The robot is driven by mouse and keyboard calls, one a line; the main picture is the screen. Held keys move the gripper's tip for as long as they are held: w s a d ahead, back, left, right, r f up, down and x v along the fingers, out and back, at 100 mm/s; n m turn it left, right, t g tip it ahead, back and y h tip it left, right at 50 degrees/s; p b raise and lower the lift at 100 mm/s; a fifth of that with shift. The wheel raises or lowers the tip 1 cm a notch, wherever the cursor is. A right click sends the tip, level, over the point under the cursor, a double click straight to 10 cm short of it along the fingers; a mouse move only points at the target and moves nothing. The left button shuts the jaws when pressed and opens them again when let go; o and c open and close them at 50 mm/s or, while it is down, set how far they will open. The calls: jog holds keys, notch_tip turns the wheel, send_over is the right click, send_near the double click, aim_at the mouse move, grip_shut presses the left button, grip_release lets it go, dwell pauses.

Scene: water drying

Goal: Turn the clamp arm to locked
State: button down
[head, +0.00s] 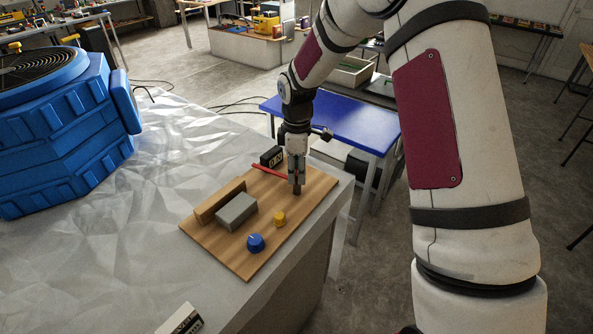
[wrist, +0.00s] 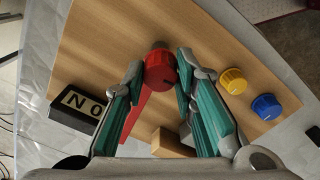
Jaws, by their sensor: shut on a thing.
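The red clamp arm (head: 268,172) lies along the back edge of a wooden board and points left, away from my gripper. In the wrist view its round red hub (wrist: 160,68) sits between my fingertips, and its bar runs down the picture, partly behind the left finger. My gripper (head: 296,184) points down at the back right of the board. In the wrist view my gripper (wrist: 160,66) is shut on the hub, with a fingertip at each side. The lock position is not marked in a way I can read.
A blue machine (head: 65,130) stands at left. The table's right edge is close to the board.

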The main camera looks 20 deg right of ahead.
jog(key=n, duration=0.5)
jog(key=shift+n, duration=0.3)
jog(key=n, duration=0.5)
jog(key=shift+n, duration=0.4)
jog(key=c, duration=1.3)
grip_release()
notch_tip(320, 180, up, 12)
